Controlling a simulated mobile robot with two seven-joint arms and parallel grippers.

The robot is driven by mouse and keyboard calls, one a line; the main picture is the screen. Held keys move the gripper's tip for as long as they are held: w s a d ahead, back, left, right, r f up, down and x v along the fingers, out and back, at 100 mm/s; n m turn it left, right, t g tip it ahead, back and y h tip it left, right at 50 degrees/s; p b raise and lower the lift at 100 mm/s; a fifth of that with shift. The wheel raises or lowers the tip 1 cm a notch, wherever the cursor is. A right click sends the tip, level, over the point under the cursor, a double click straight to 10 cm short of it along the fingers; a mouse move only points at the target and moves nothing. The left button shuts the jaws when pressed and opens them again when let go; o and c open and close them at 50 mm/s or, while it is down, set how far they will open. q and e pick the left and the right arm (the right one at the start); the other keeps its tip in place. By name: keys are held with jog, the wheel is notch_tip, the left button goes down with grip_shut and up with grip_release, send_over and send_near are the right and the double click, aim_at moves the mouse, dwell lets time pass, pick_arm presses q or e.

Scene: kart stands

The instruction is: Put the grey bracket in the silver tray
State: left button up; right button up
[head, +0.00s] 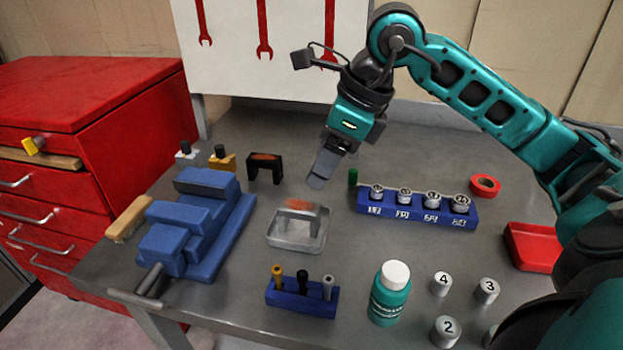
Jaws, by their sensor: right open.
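The grey bracket (297,220), with a rusty orange mark on top, stands upright in the silver tray (286,245) at the middle of the bench. Its legs appear to rest on the tray's floor, inside the rim. My right gripper (318,184) is open and empty, above and behind the tray, apart from the bracket. Its fingers point down and overlap each other in this view. My left gripper is out of view.
A blue vise (200,225) stands left of the tray. A black bracket (265,168) stands behind it. A blue socket rack (415,207) is on the right, with a blue bit holder (302,301) and green bottle (390,293) in front. A red tray (532,246) is farther right.

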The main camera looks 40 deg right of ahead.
jog(key=v, duration=0.2)
jog(key=shift+s+r, duration=0.1)
jog(key=shift+r, duration=0.15)
jog(key=shift+f, duration=0.1)
dwell(0.4)
